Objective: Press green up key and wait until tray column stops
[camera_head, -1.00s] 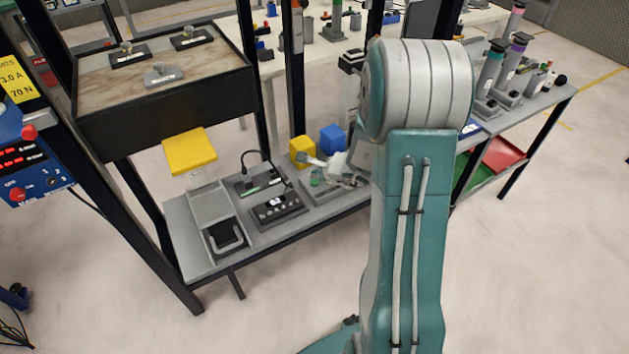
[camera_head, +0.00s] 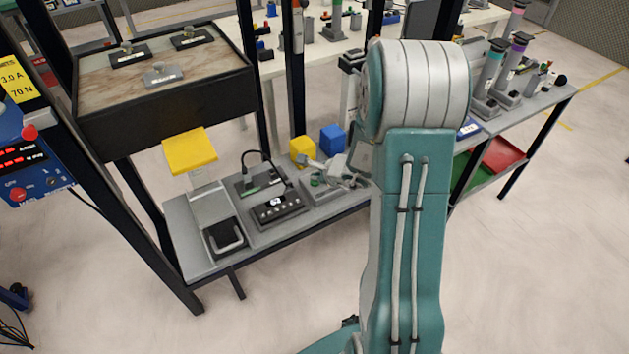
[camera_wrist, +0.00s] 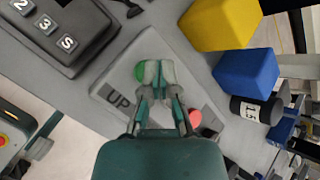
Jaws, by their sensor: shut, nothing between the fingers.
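A grey key box (camera_wrist: 110,92) marked UP carries a green key (camera_wrist: 140,71) and a red key (camera_wrist: 195,117). My gripper (camera_wrist: 156,74) is shut and empty, its fingertips over the green key and hiding part of it. They look to be at the key; whether it is pressed down I cannot tell. In the head view my gripper (camera_head: 328,174) is at the same box (camera_head: 320,192) on the bench, partly hidden by my arm. A grey stand with a yellow plate (camera_head: 190,151) is at the bench's left; I cannot tell whether it is the tray column.
A dark keypad box (camera_head: 278,208) stands left of the key box. A yellow cube (camera_head: 302,151) and a blue cube (camera_head: 332,138) are behind it. A weight marked 1.5 (camera_wrist: 255,108) lies near the blue cube in the wrist view. Dark frame posts (camera_head: 295,80) rise around the bench.

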